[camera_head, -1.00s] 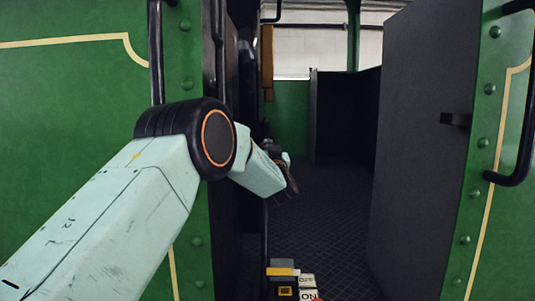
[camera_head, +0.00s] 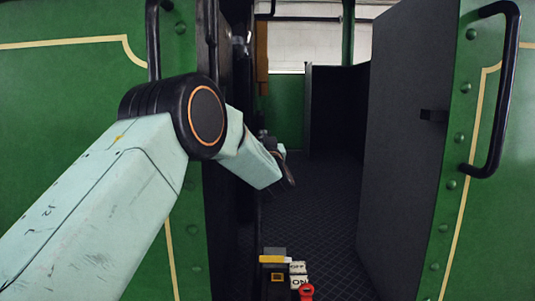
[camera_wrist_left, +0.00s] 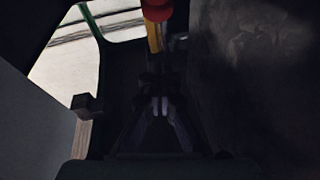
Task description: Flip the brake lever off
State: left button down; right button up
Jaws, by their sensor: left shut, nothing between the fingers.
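In the left wrist view a red rounded knob (camera_wrist_left: 157,10) sits above a yellow shaft (camera_wrist_left: 154,38) at the top edge; it may be the brake lever, but the dark picture leaves this unclear. My left gripper (camera_wrist_left: 160,106) is shut and empty, with its fingers below the yellow shaft and apart from it in the picture. In the head view the left gripper (camera_head: 284,174) is a small dark shape in the doorway, partly hidden by its wrist. My right gripper is not in view.
Green riveted walls (camera_head: 70,90) with black handrails (camera_head: 499,90) flank the doorway. A dark panel (camera_head: 405,140) stands at right. At the bottom are a black-and-yellow box (camera_head: 274,276), white labels (camera_head: 299,282) and a red part (camera_head: 306,292).

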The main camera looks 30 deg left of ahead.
pick_arm(q)
jog(key=b+v, duration=0.2)
jog(key=v, duration=0.6)
jog(key=shift+f, duration=0.3)
jog(key=shift+w, duration=0.25)
jog(key=shift+a+f, duration=0.1)
